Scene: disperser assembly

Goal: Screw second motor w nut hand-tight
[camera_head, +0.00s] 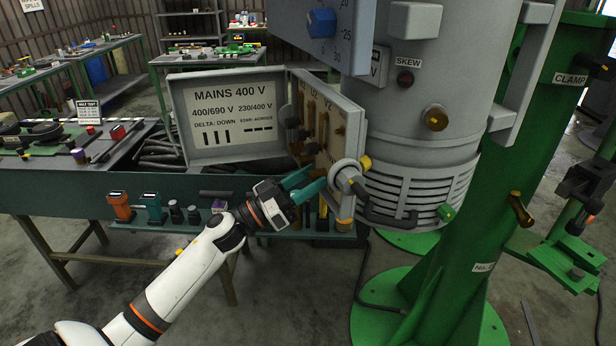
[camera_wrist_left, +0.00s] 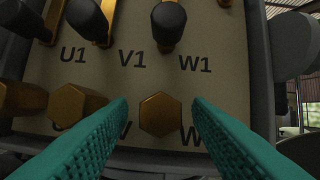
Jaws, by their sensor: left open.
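The terminal box (camera_head: 346,120) on the grey motor housing (camera_head: 410,140) stands open. Its board (camera_wrist_left: 225,90) shows U1, V1 and W1 and a lower, partly hidden row of letters. Several brass hex nuts line the lower row. My left gripper (camera_head: 311,183) reaches the box's lower part. In the left wrist view its teal fingers (camera_wrist_left: 160,108) are open, one on each side of a brass hex nut (camera_wrist_left: 160,114) between the partly hidden V and W letters. Gaps show between fingers and nut. Another brass nut (camera_wrist_left: 76,104) sits left of the left finger. Black-capped posts (camera_wrist_left: 168,22) stand above.
The open lid (camera_head: 232,113) reads MAINS 400 V. A green column (camera_head: 450,240) stands right of the housing. A dark handle (camera_head: 390,219) hangs beside the gripper. A bench (camera_head: 45,178) with tools is at left.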

